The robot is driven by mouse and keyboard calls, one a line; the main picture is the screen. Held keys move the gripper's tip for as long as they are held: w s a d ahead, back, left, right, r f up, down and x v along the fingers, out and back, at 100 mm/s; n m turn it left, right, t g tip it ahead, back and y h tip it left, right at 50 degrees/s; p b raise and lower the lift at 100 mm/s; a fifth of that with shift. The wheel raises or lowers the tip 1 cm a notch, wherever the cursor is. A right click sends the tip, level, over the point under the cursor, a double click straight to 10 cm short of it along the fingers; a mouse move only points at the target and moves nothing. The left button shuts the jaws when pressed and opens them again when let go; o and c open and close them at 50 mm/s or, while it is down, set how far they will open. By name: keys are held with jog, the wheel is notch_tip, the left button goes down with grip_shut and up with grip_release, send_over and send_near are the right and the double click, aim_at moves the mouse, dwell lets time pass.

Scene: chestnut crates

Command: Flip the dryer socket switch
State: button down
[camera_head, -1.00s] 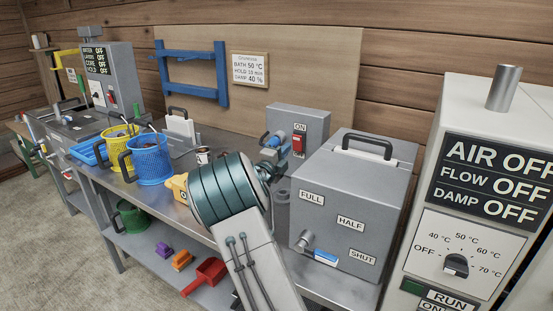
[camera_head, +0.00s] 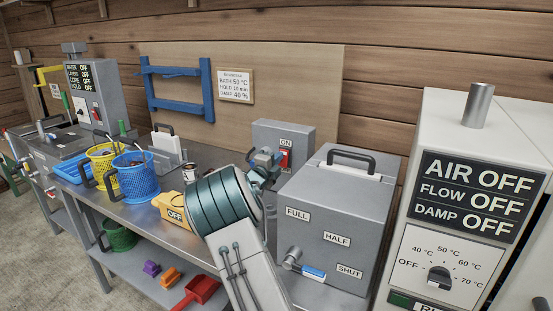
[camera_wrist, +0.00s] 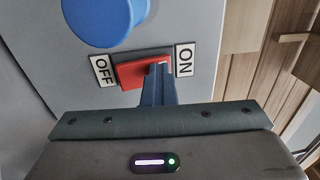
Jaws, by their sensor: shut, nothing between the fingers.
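The socket switch is a red rocker (camera_head: 285,159) on the front of a grey wall-side box (camera_head: 303,134), with an ON label above it in the head view. In the wrist view the red rocker (camera_wrist: 130,74) lies between an OFF label at left and an ON label at right. A round blue plug (camera_wrist: 100,18) sits beside it. My gripper (camera_wrist: 158,70) is shut and empty. Its fingertips are at the ON end of the rocker, touching it or very close; I cannot tell which. The fingers hide part of the rocker, and its tilt is unclear.
A grey cabinet (camera_head: 330,225) with FULL, HALF and SHUT labels stands close to the right of my arm. The white dryer panel (camera_head: 465,195) reads AIR OFF, FLOW OFF, DAMP OFF. Yellow and blue baskets (camera_head: 135,180) stand on the bench at left.

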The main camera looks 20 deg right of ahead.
jog(key=shift+f, duration=0.15)
jog(key=s+a+r+b, duration=0.1)
jog(key=s+a+r, duration=0.1)
jog(key=s+a, duration=0.6)
jog(key=a, duration=0.3)
jog(key=shift+s+r+b, duration=0.25)
jog(key=shift+r+b, duration=0.1)
jog(key=shift+b, duration=0.05)
